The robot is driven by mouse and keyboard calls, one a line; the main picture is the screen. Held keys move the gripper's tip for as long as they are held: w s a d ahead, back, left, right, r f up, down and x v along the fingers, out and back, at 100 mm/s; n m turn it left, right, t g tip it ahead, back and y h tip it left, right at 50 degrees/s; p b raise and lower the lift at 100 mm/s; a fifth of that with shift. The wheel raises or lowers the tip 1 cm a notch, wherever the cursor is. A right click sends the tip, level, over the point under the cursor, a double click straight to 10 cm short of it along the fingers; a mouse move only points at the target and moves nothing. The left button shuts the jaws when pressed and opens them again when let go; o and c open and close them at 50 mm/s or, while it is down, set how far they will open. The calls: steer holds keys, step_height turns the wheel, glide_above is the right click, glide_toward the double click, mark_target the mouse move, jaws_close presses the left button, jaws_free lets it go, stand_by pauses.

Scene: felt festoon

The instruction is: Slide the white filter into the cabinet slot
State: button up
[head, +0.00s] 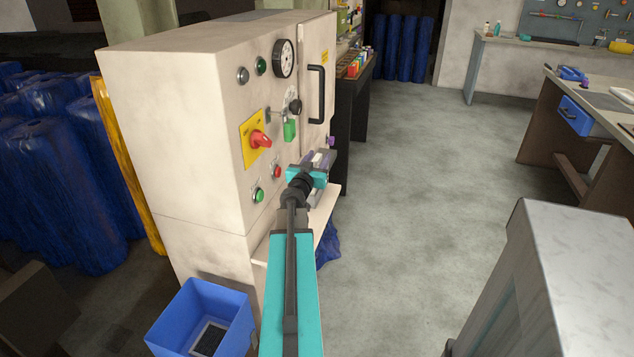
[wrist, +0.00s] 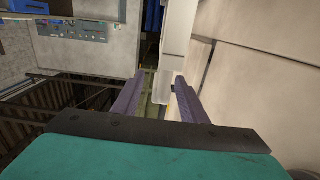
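My gripper (head: 319,157), with purple fingers on a teal body, is beside the front of the beige cabinet (head: 180,130), above its small ledge. In the wrist view the fingers (wrist: 162,82) stand apart, so the gripper is open. A narrow white piece, possibly the white filter (wrist: 171,98), shows between and beyond them, nearer the right finger; a gap shows at the left finger. I cannot tell if it touches the right finger. A small white patch also shows among the fingers in the head view. I cannot make out the slot.
The cabinet front carries a red switch (head: 260,140), buttons, a gauge (head: 284,58) and a door with a black handle (head: 317,94). The ledge (head: 323,205) juts out below. A blue bin (head: 200,310) stands at lower left. Floor (head: 420,190) to the right is clear.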

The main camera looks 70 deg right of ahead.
steer(key=shift+w+d+f, duration=0.1)
steer(key=shift+w+d, duration=0.05)
steer(key=shift+d, duration=1.45)
jaws_close()
